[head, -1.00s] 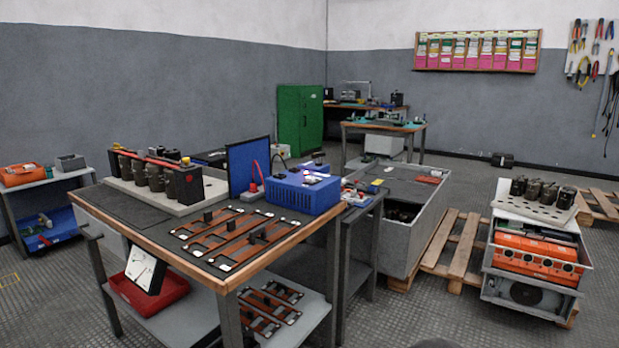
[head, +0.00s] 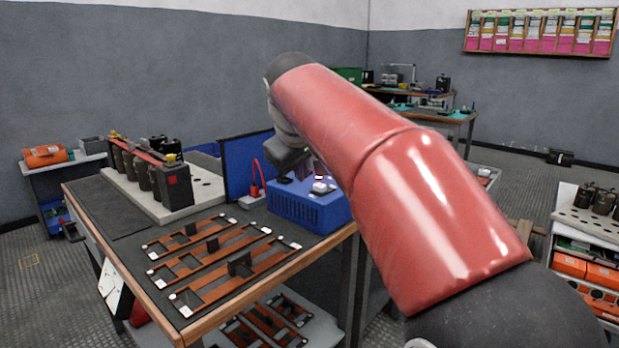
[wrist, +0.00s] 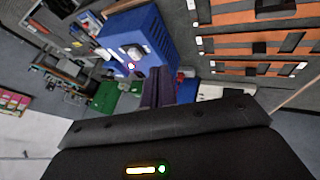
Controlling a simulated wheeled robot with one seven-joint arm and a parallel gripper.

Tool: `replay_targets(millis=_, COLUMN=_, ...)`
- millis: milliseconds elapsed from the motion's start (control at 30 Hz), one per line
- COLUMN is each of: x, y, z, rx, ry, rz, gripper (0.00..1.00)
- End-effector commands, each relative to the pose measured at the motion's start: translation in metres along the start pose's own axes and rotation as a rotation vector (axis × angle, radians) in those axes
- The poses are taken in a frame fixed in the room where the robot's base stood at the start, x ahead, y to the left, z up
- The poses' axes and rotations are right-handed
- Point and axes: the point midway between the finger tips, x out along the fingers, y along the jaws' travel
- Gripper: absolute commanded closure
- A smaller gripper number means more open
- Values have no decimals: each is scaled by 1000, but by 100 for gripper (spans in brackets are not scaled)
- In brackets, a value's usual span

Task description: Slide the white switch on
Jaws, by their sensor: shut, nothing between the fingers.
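The blue box (head: 305,205) stands at the right end of the workbench. A small white piece (head: 323,187), apparently the white switch, sits on its top, beside a dark knob and a small reddish light (head: 319,177). My gripper (head: 308,170) is above the box, partly hidden behind my red arm. In the wrist view the blue box (wrist: 152,32) is tilted, with the white piece (wrist: 133,51) on its face. The shut, empty purple fingers (wrist: 158,82) show just below it. I cannot tell whether they touch the box or which way the switch is set.
A blue upright panel (head: 247,165) and a red plug (head: 254,190) stand just left of the box. Copper-coloured bar frames (head: 215,250) lie on the front of the bench. Capacitors (head: 150,175) on a pale plate stand at the back left.

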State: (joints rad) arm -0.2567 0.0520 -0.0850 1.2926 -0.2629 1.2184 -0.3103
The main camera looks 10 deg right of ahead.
Motion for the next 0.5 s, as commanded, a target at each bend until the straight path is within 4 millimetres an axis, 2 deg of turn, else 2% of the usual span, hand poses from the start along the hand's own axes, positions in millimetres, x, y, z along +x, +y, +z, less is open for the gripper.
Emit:
replay_targets(millis=133, x=1, y=2, z=-11, rx=-19, ry=3, rz=10, gripper=100)
replay_targets(millis=500, x=3, y=2, z=-11, rx=-19, ry=2, rz=11, gripper=100)
